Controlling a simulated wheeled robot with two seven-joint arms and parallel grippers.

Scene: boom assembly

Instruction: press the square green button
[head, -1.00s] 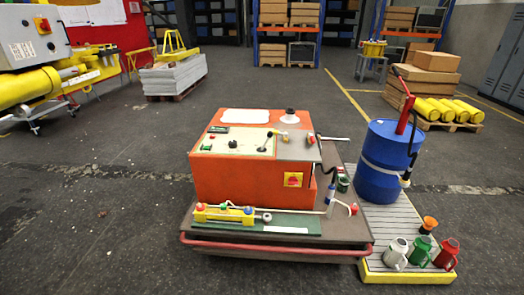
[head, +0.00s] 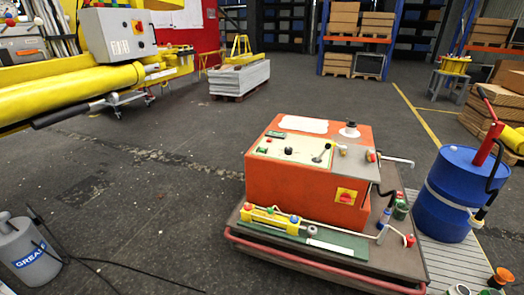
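An orange machine (head: 290,188) with a pale control panel (head: 300,148) on its top stands right of centre in the head view. A small green button (head: 262,150) is at the panel's front left corner; its exact shape is too small to tell. A dark green-edged item (head: 275,134) lies behind it. A black knob (head: 288,151) and a lever (head: 322,154) are on the same panel. A red switch on a yellow plate (head: 346,196) is on the machine's front. Neither of my grippers is in view.
The machine stands on a cart with a red rail (head: 310,270). A blue drum (head: 447,190) is to its right. A grey grease can (head: 28,250) with black hoses is at lower left. Yellow machinery and a grey box (head: 118,35) are at upper left.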

